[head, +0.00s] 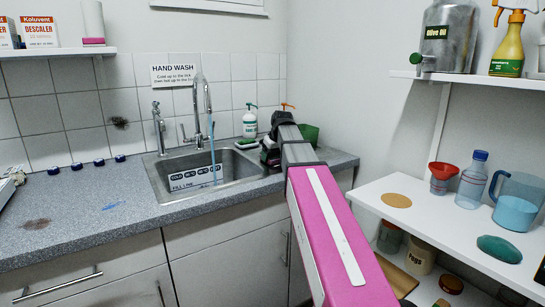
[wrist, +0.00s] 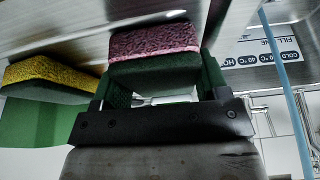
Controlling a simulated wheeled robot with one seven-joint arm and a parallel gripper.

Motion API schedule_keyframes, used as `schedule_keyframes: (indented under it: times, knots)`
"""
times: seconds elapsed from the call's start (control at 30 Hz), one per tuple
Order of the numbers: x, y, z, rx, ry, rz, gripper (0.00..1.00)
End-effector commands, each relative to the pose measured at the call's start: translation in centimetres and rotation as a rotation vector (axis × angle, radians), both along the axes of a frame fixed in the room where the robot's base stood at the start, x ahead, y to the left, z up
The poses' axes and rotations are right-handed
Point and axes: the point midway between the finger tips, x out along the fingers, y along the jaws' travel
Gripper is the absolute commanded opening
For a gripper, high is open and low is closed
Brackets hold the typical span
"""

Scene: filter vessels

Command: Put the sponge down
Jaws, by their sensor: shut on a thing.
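In the wrist view my gripper (wrist: 158,78) has its green fingers shut on a sponge (wrist: 153,42) with a pink speckled face and a dark green side. A second sponge (wrist: 50,72), yellow with a dark green side, lies apart to the left, by a green surface (wrist: 40,125). In the head view my gripper (head: 270,151) is at the right rim of the steel sink (head: 160,185). The held sponge is mostly hidden there by my arm. I cannot tell whether it touches the surface under it.
A blue stream (head: 212,150) runs from the tap (head: 203,95) into the sink. A white soap bottle (head: 250,122) and a green object (head: 309,135) stand close behind my gripper. The grey counter (head: 90,200) left of the sink is mostly free. White shelves (head: 375,195) stand at right.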

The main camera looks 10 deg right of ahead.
Motion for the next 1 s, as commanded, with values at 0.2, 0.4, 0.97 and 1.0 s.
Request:
schedule_keyframes:
  times: [0.2,0.4,0.97,1.0]
  knots:
    - [0.0,0.0,0.0,0.000,-0.001,0.000,0.46]
    - [0.0,0.0,-0.2,0.000,-0.001,0.000,0.78]
    - [-1.0,-0.4,2.7,0.000,-0.002,0.000,0.78]
    - [-1.2,-0.5,3.3,0.000,-0.002,0.000,0.78]
